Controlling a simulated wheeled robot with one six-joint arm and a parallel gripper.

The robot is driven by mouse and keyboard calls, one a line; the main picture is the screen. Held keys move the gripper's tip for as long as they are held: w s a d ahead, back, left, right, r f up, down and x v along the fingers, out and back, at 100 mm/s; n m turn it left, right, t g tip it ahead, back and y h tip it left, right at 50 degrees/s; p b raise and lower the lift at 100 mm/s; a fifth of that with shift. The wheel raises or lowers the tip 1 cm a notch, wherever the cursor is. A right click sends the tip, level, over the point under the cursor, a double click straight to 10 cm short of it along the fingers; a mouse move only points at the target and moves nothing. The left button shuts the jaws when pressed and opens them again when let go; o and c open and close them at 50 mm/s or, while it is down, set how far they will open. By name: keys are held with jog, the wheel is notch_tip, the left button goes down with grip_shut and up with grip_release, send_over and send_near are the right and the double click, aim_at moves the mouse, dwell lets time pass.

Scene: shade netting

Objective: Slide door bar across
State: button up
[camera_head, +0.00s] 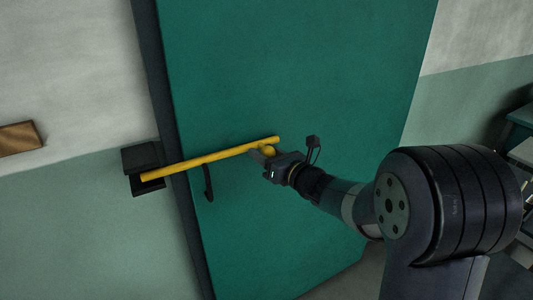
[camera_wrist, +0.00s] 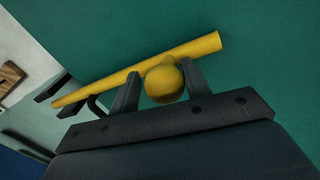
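The yellow door bar (camera_head: 205,160) lies aslant across the left edge of the teal door (camera_head: 290,70). Its left end lies at the black bracket (camera_head: 142,160) on the wall, between the bracket's upper and lower parts. A round yellow knob (camera_wrist: 164,82) sticks out near the bar's right end. My gripper (camera_wrist: 160,84) is at the knob, with one finger on each side of it. A thin gap shows between the left finger and the knob; the right finger is against or very close to it. The gripper partly hides the knob in the head view.
A dark curved handle (camera_head: 208,183) is on the door just below the bar. A brown wooden block (camera_head: 18,138) is on the wall at far left. Dark furniture (camera_head: 521,130) stands at the right edge. The door face around the bar is otherwise clear.

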jog(key=shift+d, duration=0.1)
jog(key=b+v, duration=0.1)
jog(key=v, duration=0.9)
jog(key=shift+s+d+b, duration=0.2)
jog(key=shift+s+b, duration=0.05)
jog(key=shift+b, duration=0.05)
jog(key=p+x, duration=0.1)
jog(key=x, duration=1)
jog(key=shift+p, duration=0.35)
jog(key=shift+w+d, duration=0.1)
jog(key=shift+d, duration=0.25)
jog(key=shift+r, duration=0.1)
